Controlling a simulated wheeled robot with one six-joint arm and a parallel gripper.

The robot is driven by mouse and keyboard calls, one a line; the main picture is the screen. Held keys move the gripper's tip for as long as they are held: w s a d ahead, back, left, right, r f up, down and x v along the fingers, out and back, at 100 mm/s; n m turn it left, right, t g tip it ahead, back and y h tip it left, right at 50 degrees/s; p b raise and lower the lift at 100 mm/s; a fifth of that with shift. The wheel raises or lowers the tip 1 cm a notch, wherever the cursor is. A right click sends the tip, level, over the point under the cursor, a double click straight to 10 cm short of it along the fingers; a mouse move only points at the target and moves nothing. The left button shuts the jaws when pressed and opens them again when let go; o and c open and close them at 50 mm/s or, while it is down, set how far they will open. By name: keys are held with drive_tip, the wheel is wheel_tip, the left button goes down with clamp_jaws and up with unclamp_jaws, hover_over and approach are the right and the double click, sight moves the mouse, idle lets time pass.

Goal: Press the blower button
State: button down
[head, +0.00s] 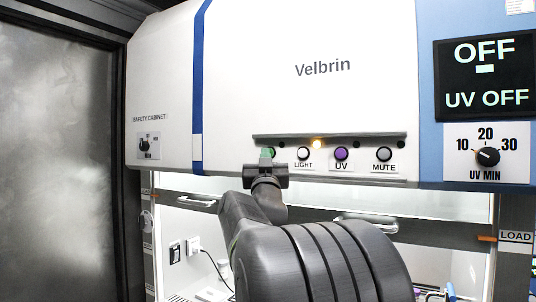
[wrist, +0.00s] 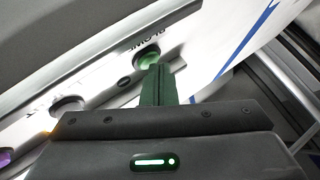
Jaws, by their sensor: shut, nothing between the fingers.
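The blower button (wrist: 149,59) is round and green, with its partly readable label above it in the wrist view. The fingertips overlap the lower edge of the button. I cannot tell whether they touch it. The display (head: 485,75) reads OFF and UV OFF.
A UV MIN dial (head: 488,156) is at right. Sash handles (head: 368,222) sit below.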

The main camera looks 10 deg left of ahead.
drive_tip(key=shift+s+a, duration=0.25)
drive_tip(key=shift+s, duration=0.55)
drive_tip(key=s, duration=0.1)
drive_tip(key=s+a, duration=0.1)
drive_tip(key=s, duration=0.2)
drive_tip(key=shift+s+a+p, duration=0.3)
drive_tip(key=shift+s+a, duration=0.05)
drive_tip(key=shift+a, duration=0.05)
idle(0.3)
drive_tip(key=shift+s+a+p, duration=0.35)
drive_tip(key=shift+s+p, duration=0.2)
drive_tip(key=shift+s, duration=0.4)
drive_tip(key=shift+s+a+p, duration=0.3)
drive_tip(key=shift+s+p, duration=0.2)
drive_tip(key=shift+s, duration=0.4)
